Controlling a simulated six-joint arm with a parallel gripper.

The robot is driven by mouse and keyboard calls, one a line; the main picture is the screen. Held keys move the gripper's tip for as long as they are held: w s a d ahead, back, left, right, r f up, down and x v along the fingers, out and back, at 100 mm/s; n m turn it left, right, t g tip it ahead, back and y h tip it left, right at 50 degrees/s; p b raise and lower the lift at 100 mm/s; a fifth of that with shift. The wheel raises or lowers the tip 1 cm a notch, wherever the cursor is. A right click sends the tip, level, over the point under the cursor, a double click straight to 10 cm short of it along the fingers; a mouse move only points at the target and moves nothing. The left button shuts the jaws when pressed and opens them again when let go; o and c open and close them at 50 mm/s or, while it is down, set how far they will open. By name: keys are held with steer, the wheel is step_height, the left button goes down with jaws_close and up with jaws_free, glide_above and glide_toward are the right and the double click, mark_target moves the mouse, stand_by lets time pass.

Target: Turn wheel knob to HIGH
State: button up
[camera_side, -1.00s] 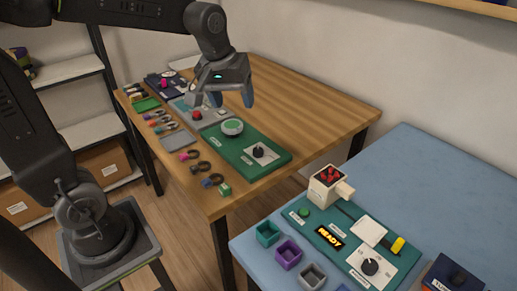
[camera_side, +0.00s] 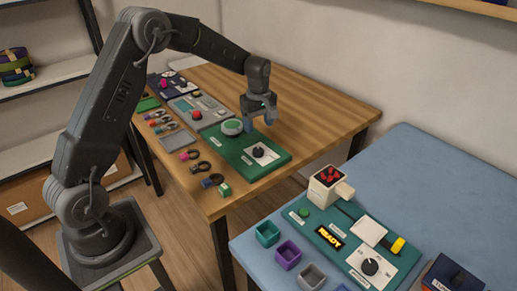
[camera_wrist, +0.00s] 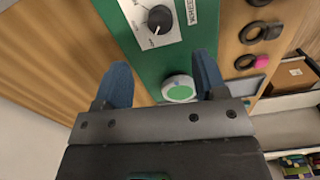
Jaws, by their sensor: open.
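The wheel knob (camera_side: 259,152) is a black dial on a white plate at the near right end of a green panel (camera_side: 236,159) on the wooden table. In the wrist view the knob (camera_wrist: 160,19) is at the top, on its white plate beside lettering that reads in part "WHEEL". My gripper (camera_side: 260,122) is open and empty above the green panel, apart from the knob. In the wrist view its blue fingertips (camera_wrist: 162,76) point toward the panel.
A round green-topped button (camera_side: 232,127) sits on the same panel, and shows between my fingers in the wrist view (camera_wrist: 180,89). A grey panel (camera_side: 197,111) with a red button lies beyond. Black clamp rings (camera_side: 212,181) line the table edge. The right of the table is bare.

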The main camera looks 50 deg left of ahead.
mark_target(259, 150)
step_height(259, 150, down, 10)
steer(key=shift+f, duration=0.15)
stand_by(0.3)
steer(key=c, duration=0.9)
